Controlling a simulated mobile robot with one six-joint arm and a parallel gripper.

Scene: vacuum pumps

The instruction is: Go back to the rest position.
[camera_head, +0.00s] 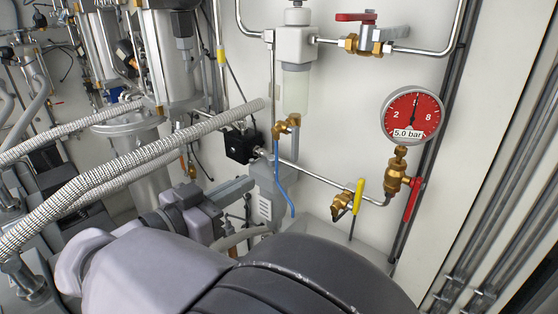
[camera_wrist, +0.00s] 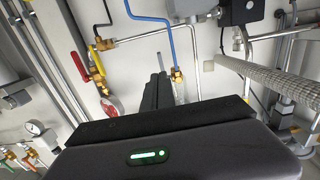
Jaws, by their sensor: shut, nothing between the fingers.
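My gripper (camera_wrist: 161,78) shows in the wrist view, where the picture of the wall is turned over. Its dark fingers are together, with nothing seen between them. They point toward the white panel, just left of a brass fitting (camera_wrist: 177,76) on a blue hose (camera_wrist: 168,35). I cannot tell whether the fingers touch anything. In the head view my own arm fills the bottom middle, and the fingertips are hard to make out there.
A red gauge (camera_head: 412,115) reads 5.0 bar at the right. A yellow-handled valve (camera_head: 347,204) and a red-handled valve (camera_head: 412,195) sit low on the panel. Braided hoses (camera_head: 95,185) cross at the left, near my arm. A clear filter bowl (camera_head: 294,90) hangs above.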

